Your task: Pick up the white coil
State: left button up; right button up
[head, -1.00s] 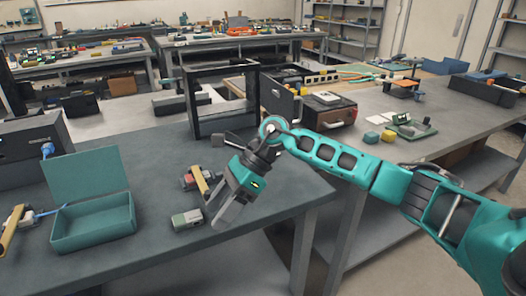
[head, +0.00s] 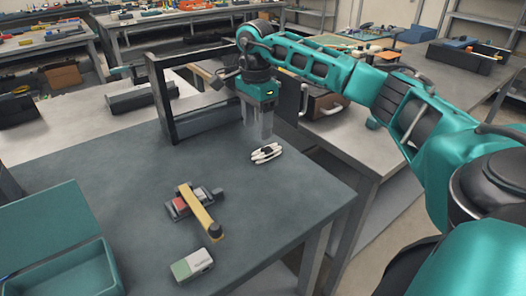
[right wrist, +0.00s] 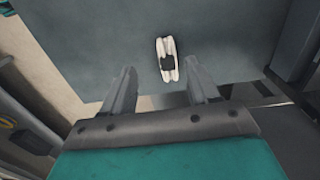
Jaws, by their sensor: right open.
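The white coil (head: 266,153) lies on the dark table near its right edge in the head view. It is a small white bundle with a dark band around its middle. It also shows in the right wrist view (right wrist: 167,60), ahead of and between the fingertips. My right gripper (head: 258,133) is open, fingers pointing down, above the table and just behind the coil. In the right wrist view the two fingers (right wrist: 160,82) are apart with nothing between them. The coil appears apart from the fingers. My left gripper is not in view.
A black open frame (head: 160,105) stands behind and left of the gripper. A yellow-handled tool (head: 200,212) and a white-green box (head: 192,265) lie on the table in front. An open teal box (head: 65,270) is at the lower left. The table (head: 120,165) is clear at middle left.

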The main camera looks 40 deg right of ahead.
aim_at(255, 155)
notch_tip(255, 155, down, 3)
jog(key=shift+f, duration=0.1)
jog(key=f, duration=0.6)
jog(key=shift+w+a+f+b, duration=0.1)
jog(key=shift+w+f+b, duration=0.1)
jog(key=shift+w+b, duration=0.15)
grip_shut()
jog(key=shift+r, duration=0.15)
